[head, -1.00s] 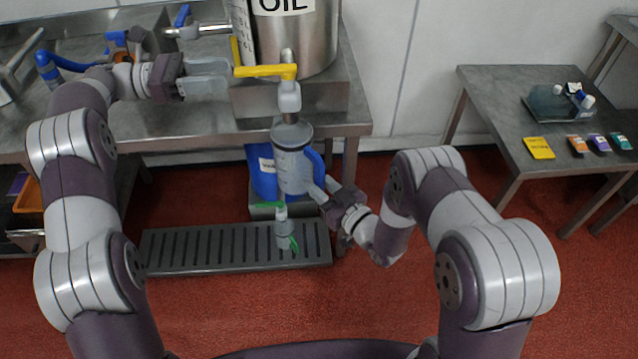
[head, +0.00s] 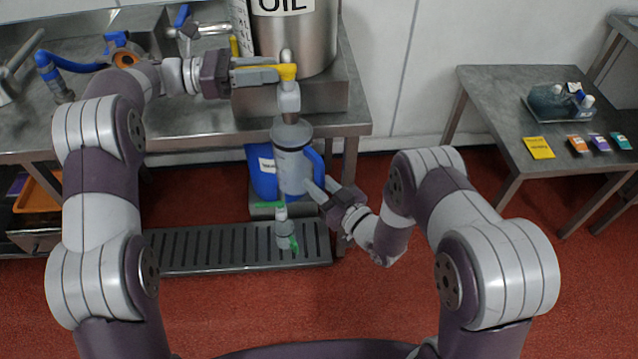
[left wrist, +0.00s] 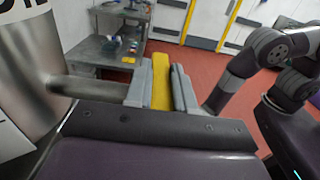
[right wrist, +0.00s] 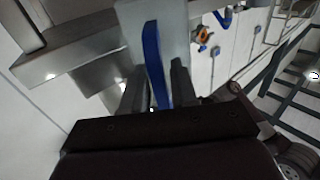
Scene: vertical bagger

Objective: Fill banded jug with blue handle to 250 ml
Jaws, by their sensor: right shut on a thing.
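The jug (head: 292,165) is grey and translucent, with a blue handle (head: 317,163) on its right side. It stands upright below the spout (head: 289,97) of the steel OIL tank (head: 310,40). My right gripper (head: 314,188) is shut on the blue handle, which also shows between its fingers in the right wrist view (right wrist: 156,65). The liquid level inside the jug cannot be read. My left gripper (head: 272,75) is open around the yellow tap lever (head: 288,71). In the left wrist view the lever (left wrist: 160,88) lies between the fingers.
A small bottle with green parts (head: 283,232) stands on the slotted floor grate (head: 200,250). A blue container (head: 262,172) is behind the jug. The steel bench (head: 190,125) edge runs below my left arm. A side table (head: 500,120) at right holds a tray and coloured cards.

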